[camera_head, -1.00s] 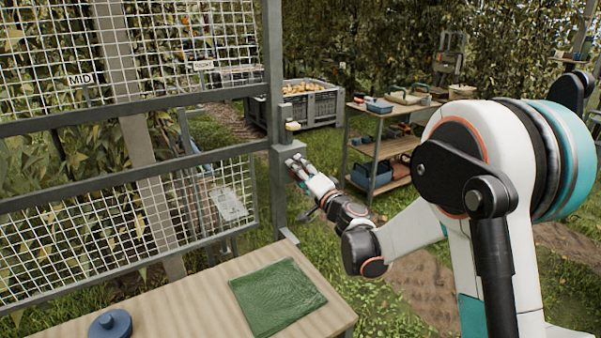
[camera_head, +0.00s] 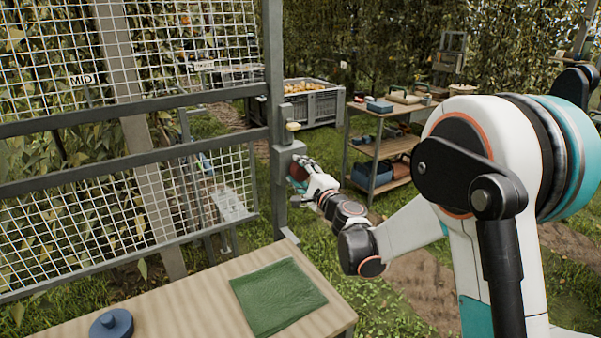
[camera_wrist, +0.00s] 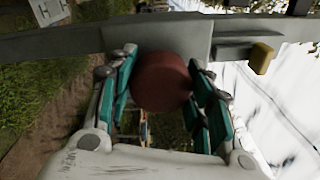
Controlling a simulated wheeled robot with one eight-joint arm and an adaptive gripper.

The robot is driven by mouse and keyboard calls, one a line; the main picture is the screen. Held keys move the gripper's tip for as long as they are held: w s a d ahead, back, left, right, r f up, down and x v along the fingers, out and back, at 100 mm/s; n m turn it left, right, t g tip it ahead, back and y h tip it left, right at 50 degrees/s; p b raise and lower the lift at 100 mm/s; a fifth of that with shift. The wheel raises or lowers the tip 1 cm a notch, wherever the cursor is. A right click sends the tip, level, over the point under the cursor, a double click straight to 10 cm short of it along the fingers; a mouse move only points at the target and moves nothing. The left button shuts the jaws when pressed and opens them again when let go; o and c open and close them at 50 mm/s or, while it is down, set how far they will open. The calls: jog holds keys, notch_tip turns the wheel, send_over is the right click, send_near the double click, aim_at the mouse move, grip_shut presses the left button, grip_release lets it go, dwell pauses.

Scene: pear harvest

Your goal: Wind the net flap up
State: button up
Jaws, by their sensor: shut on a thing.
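The net flap (camera_head: 110,220) is a white wire mesh panel in a grey frame, below a fixed mesh panel with a "MID" label. A red round knob (camera_wrist: 161,82) sits on a grey box (camera_wrist: 158,38) on the post. The red knob also shows in the head view (camera_head: 298,172), partly covered by my fingers. My gripper (camera_head: 300,174) reaches the knob from the right. In the wrist view my gripper (camera_wrist: 162,98) has its teal-padded fingers on both sides of the knob, shut on it.
A pale wooden table (camera_head: 190,290) stands in front, with a green cloth (camera_head: 278,297) and a blue round lidded object (camera_head: 111,324). A small yellow knob (camera_head: 293,126) is on the post above the box. Behind are a shelf cart (camera_head: 385,150) and a grey crate of fruit (camera_head: 310,104).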

jog(key=shift+d+m, duration=0.1)
jog(key=shift+m, duration=0.9)
jog(key=shift+c, duration=0.2)
dwell(0.5)
dwell(0.4)
jog(key=o, duration=1.1)
jog(key=shift+f, duration=0.1)
jog(key=v, duration=1.2)
